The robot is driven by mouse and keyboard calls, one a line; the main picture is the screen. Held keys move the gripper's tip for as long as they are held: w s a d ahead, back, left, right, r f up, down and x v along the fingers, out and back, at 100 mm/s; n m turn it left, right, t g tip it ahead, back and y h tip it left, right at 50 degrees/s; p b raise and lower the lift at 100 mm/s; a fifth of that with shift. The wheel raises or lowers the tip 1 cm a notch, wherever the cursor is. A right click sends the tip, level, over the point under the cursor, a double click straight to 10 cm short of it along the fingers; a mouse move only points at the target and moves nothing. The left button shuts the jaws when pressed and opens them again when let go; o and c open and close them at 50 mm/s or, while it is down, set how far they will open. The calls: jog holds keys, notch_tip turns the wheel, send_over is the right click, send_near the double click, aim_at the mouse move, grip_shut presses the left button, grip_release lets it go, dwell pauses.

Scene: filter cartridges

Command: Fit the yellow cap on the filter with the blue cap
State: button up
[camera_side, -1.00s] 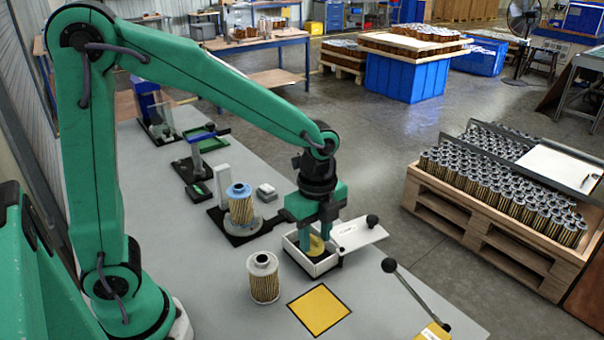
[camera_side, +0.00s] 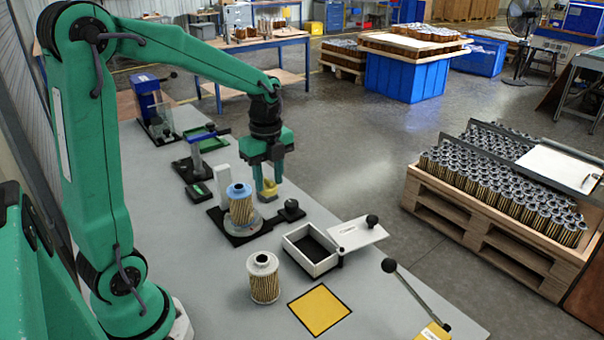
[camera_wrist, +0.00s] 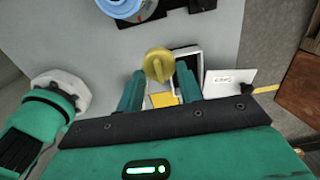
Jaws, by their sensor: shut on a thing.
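My gripper (camera_side: 267,186) is shut on the yellow cap (camera_side: 268,190) and holds it in the air above the table. The yellow cap also shows between the fingers in the wrist view (camera_wrist: 158,66). The filter with the blue cap (camera_side: 241,205) stands upright on a round grey plate on a black base, just left of my gripper in the side view. Its blue cap shows at the top edge of the wrist view (camera_wrist: 120,5). The yellow cap is apart from this filter.
An open white box (camera_side: 296,251) with a dark inside stands in front, its lid (camera_side: 357,234) to the right. A filter with a grey top (camera_side: 263,279) stands by a yellow square (camera_side: 319,310). A black-knobbed piece (camera_side: 291,208) is right of the black base.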

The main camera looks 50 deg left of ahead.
notch_tip(320, 180, up, 2)
send_over(239, 187)
jog(key=shift+w, duration=0.1)
jog(key=shift+f, duration=0.1)
jog(key=shift+f, duration=1.75)
jog(key=shift+f, duration=0.65)
dwell(1.2)
jog(key=o, duration=1.3)
jog(key=shift+r, duration=0.65)
